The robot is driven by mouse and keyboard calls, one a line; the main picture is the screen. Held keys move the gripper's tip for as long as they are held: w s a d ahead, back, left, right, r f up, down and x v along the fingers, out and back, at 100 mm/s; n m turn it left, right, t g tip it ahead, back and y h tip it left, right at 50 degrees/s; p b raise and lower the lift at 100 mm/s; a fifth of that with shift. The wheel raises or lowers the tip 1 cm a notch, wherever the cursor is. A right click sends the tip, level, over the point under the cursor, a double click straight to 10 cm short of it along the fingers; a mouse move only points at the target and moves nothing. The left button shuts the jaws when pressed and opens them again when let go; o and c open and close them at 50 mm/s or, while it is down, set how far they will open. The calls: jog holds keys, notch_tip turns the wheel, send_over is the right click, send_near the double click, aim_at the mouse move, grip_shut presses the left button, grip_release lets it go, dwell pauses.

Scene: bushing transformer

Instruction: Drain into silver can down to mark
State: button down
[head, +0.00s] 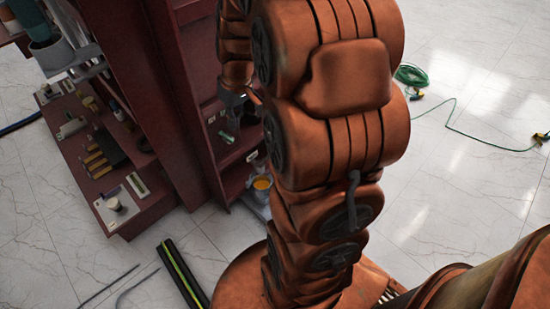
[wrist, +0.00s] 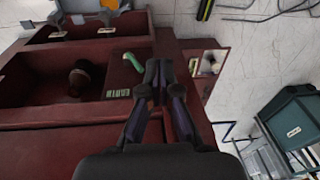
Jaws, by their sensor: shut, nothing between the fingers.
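A silver can (head: 259,194) with yellow-orange contents stands low beside the dark red cabinet in the head view. Its mark cannot be made out. A small green handle-like piece (wrist: 133,62) lies just left of my fingertips in the wrist view; it also shows below my gripper in the head view (head: 226,137). My gripper (wrist: 159,68) is shut and empty, with its fingers together over the dark red cabinet. In the head view my gripper (head: 233,101) is small and partly hidden beside my arm. I cannot tell whether it touches the green piece.
The dark red cabinet (head: 170,90) has open compartments; one holds a dark round object (wrist: 80,76). A low bench (head: 85,165) at left carries several small items. A green hose (head: 470,137) lies on the pale tiled floor at right. A dark green box (wrist: 290,125) stands at right.

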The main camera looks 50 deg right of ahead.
jog(key=w+d+f+t+b, duration=0.1)
jog(key=w+d+f+b, duration=0.1)
jog(key=d+f+b, duration=0.4)
jog(key=w+d+f+t+h+b, duration=0.1)
jog(key=d+f+b, duration=0.5)
jog(key=d+f, duration=1.1)
jog(key=shift+w+f, duration=0.25)
jog(key=shift+w, duration=0.5)
jog(key=shift+a+f+b, duration=0.1)
jog(key=shift+b, duration=0.2)
jog(key=b+x, duration=0.1)
jog(key=x, duration=0.3)
jog(key=b+x, duration=0.2)
jog(key=x, duration=0.2)
jog(key=b+x, duration=0.1)
jog(key=x, duration=0.3)
jog(key=shift+s+f, duration=0.2)
jog(key=shift+f, duration=0.15)
jog(key=shift+f+b, duration=0.35)
jog(key=shift+f, duration=0.25)
